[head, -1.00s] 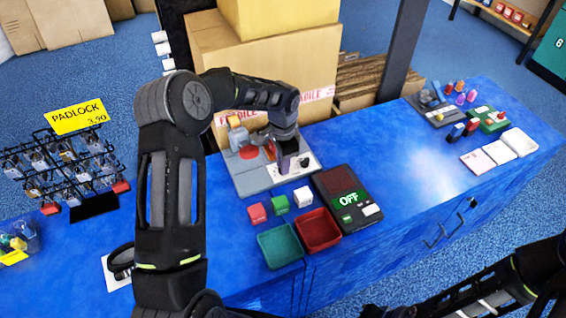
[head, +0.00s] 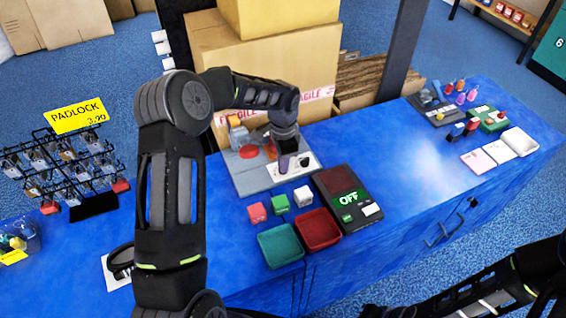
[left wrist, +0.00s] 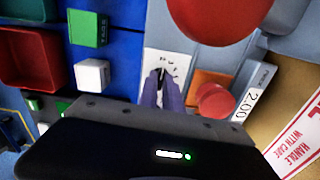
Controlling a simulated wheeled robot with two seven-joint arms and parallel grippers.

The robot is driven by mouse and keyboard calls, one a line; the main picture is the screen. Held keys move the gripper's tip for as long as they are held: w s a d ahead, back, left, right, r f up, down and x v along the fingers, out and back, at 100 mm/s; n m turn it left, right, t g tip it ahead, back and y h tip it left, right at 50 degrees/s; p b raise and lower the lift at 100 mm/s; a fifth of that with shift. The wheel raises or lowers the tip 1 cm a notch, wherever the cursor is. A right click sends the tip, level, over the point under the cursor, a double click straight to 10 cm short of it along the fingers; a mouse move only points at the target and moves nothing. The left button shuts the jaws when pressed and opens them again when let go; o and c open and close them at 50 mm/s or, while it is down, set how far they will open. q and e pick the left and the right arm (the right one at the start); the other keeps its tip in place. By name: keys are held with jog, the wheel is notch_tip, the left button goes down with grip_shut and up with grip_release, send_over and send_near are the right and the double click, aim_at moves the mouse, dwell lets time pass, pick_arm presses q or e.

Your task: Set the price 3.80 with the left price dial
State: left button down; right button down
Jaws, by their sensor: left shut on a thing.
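The grey price device (head: 255,181) stands on the blue counter, with a white dial plate (head: 313,171) on it. My left gripper (head: 284,164) points down over the left part of this plate. In the left wrist view its two purplish fingers (left wrist: 164,88) are shut on a small dark knob, the left price dial (left wrist: 162,72), with marks printed around it on the plate. A second dark knob, the right dial (head: 304,161), shows just right of the gripper in the head view. The price display (left wrist: 254,92) reads 2.00. My right gripper is out of view.
A red pad (left wrist: 218,12) and orange block (left wrist: 208,80) are near the fingers.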

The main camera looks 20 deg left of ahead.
pick_arm(q)
jog(key=shift+m+b, duration=0.5)
jog(key=shift+m, duration=2.1)
jog(key=c, duration=1.5)
grip_release()
jog(key=shift+r+b, duration=0.4)
jog(key=shift+r, duration=3.55)
